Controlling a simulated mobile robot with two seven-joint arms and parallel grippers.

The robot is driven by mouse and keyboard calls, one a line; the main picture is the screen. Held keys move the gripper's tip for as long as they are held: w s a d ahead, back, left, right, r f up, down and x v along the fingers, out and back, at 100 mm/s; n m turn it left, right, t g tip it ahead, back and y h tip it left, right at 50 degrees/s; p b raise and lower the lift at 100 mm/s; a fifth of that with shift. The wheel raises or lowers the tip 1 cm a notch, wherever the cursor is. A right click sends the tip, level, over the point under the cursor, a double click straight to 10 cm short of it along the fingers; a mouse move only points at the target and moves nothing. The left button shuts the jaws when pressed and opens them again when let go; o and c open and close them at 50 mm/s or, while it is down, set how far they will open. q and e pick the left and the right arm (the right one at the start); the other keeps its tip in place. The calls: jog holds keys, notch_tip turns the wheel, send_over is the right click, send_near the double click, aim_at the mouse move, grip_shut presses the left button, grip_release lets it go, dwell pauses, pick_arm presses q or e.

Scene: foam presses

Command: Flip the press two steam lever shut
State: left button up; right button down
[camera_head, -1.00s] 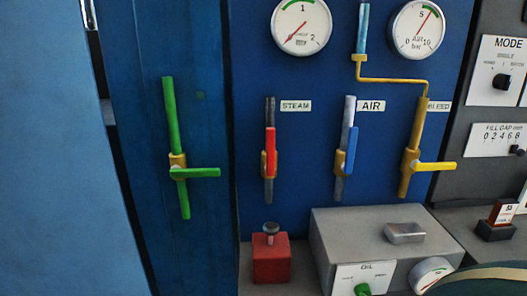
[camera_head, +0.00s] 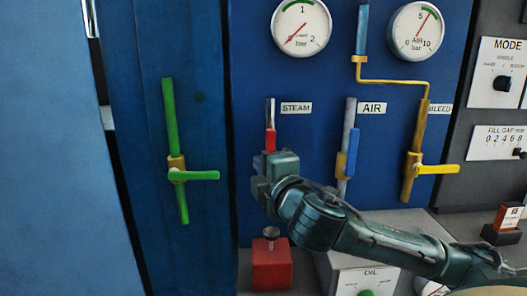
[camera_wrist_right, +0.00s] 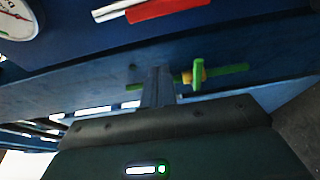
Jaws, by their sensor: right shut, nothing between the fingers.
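The red steam lever (camera_head: 270,140) stands upright along its grey pipe, under the STEAM label (camera_head: 297,108). Only its upper part shows in the head view; its pivot and lower pipe are hidden behind my right gripper. The red lever also shows at the top of the right wrist view (camera_wrist_right: 168,8), beside its pale pipe. My right gripper (camera_head: 262,163) is in front of the lever's lower part. Its fingers (camera_wrist_right: 157,78) are shut and empty. I cannot tell whether the gripper touches the lever. My left gripper is not in view.
The blue air lever (camera_head: 352,152) stands upright to the right. The yellow bleed lever (camera_head: 438,169) and green lever (camera_head: 195,175) lie sideways. A red block with a knob (camera_head: 271,265) is below. Two gauges (camera_head: 301,27) (camera_head: 418,30) hang above.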

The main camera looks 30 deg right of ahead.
pick_arm(q)
jog(key=p, duration=0.1)
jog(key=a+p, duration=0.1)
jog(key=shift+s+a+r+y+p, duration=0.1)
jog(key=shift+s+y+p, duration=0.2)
jog(key=shift+p, duration=0.05)
pick_arm(e)
jog(key=w+d, duration=0.5)
jog(key=w, duration=0.2)
jog(key=shift+w+d, duration=0.25)
jog(key=shift+w, duration=0.1)
jog(key=shift+f, duration=0.1)
